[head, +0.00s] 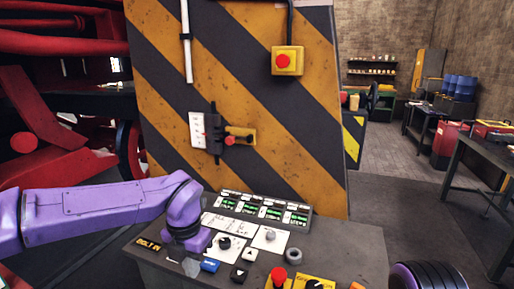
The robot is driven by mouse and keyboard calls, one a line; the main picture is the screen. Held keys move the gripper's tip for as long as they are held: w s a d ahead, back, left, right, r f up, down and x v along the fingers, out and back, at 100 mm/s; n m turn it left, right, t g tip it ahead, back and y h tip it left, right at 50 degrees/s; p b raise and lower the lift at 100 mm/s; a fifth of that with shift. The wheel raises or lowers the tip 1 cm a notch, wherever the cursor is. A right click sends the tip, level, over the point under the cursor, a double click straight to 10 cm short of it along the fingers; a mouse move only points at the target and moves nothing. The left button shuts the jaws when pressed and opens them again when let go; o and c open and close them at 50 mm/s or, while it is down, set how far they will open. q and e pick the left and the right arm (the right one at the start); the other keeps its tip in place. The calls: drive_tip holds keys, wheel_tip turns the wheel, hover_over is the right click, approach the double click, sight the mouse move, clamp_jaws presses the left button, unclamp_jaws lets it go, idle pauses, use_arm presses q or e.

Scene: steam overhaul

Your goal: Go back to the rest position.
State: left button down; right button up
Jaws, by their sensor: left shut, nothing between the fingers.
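My left arm reaches in from the left in the head view. It ends in my left gripper (191,262), pointing down over the left part of a grey control console (345,250). The gripper is shut and empty, near a blue button (209,265) and a black knob (224,243). I cannot tell whether the fingertips touch the console top. My right gripper is not in view; a dark, ribbed purple part of me shows at the bottom right.
The console carries green displays (265,208), a red button (279,276) and a grey knob (293,256). A striped yellow-black panel (240,110) stands close behind it. Red machinery (60,45) fills the left. Open floor (400,180) lies at right, with workbenches (490,145) beyond.

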use_arm(q)
drive_tip(key=w+a+f+m+t+y, duration=0.3)
drive_tip(key=a+f+m, duration=0.1)
drive_tip(key=f, duration=0.1)
drive_tip(key=s+a+f+m+t+y+b, duration=0.1)
drive_tip(key=s+f+m, duration=0.15)
drive_tip(key=f, duration=0.35)
drive_tip(key=s+a+f+m+t, duration=0.1)
drive_tip(key=s+a+f+m, duration=0.1)
drive_tip(key=f+m, duration=0.25)
drive_tip(key=s+a+f+m+t+y+b, duration=0.1)
drive_tip(key=s+f+m+t, duration=0.1)
drive_tip(key=f, duration=0.4)
drive_tip(key=s+a+f+m+g+b, duration=0.1)
drive_tip(key=s+f+m, duration=0.3)
drive_tip(key=s, duration=0.5)
drive_tip(key=s+a+f+m+g+h+b, duration=0.1)
drive_tip(key=s+a+f+m, duration=0.3)
drive_tip(key=s+f, duration=0.4)
drive_tip(key=s+a+f+m+g+b, duration=0.1)
drive_tip(key=s+f+m, duration=0.3)
drive_tip(key=s, duration=0.6)
drive_tip(key=shift+a+f+g+h, duration=0.3)
drive_tip(key=shift+a+f+g, duration=0.2)
drive_tip(key=shift+a+f, duration=0.35)
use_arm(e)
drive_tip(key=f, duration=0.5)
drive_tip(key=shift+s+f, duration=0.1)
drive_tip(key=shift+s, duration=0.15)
